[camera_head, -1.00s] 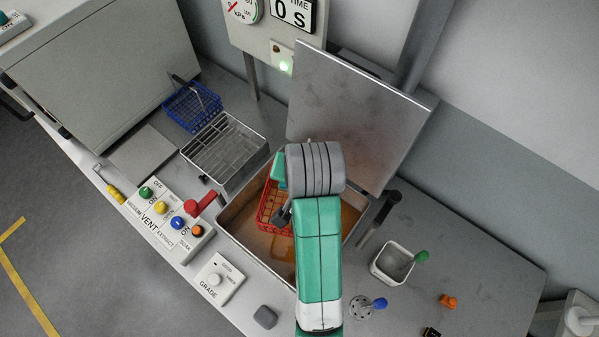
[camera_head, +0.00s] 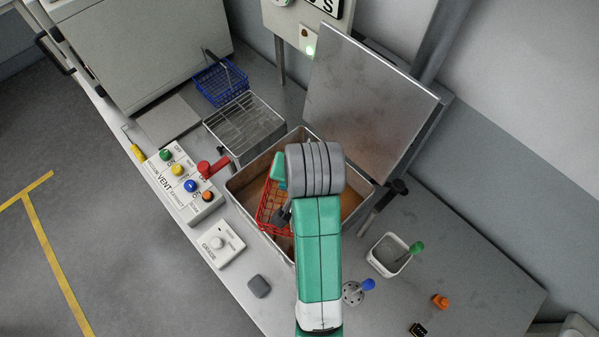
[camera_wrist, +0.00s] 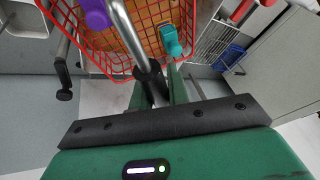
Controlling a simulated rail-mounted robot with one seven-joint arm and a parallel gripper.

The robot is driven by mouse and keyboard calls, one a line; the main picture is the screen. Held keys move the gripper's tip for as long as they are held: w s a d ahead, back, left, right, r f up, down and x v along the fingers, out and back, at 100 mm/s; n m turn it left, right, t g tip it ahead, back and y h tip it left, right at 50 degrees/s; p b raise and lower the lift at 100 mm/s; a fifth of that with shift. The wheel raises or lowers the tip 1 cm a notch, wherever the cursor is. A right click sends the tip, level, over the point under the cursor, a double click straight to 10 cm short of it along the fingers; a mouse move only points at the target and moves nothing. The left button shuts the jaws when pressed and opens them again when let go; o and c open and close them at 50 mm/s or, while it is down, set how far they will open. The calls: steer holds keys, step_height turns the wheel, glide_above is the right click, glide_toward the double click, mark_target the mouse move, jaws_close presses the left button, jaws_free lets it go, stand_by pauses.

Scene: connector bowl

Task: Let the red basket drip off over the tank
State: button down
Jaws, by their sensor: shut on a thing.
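The red wire basket (camera_head: 270,208) hangs from my gripper over the left front part of the metal tank (camera_head: 250,172). In the head view its lower left edge overlaps the tank's front rim; its exact height is unclear. The tank holds orange-brown liquid. In the wrist view the basket (camera_wrist: 90,50) shows at the top, with a purple piece (camera_wrist: 97,17), a teal piece (camera_wrist: 170,40) and something orange inside. My gripper (camera_wrist: 155,85) is shut on the basket's metal handle (camera_wrist: 128,30). My arm hides part of the basket and tank in the head view.
The tank's lid (camera_head: 368,95) stands open behind it. A divided metal tray (camera_head: 245,125) and a blue basket (camera_head: 220,82) lie to the left. A white container (camera_head: 390,256) stands at right.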

steer(key=shift+d+r, duration=0.1)
steer(key=w+m+g+h+p, duration=0.2)
steer(key=w+m+h+p, duration=0.3)
steer(key=m+p, duration=0.5)
steer(key=w+f+m, duration=0.1)
steer(key=m, duration=0.4)
steer(key=shift+w+d+m+g+h+p, duration=0.15)
steer(key=shift+m+g+h+p, duration=0.25)
steer(key=shift+r, duration=0.1)
stand_by(5.9)
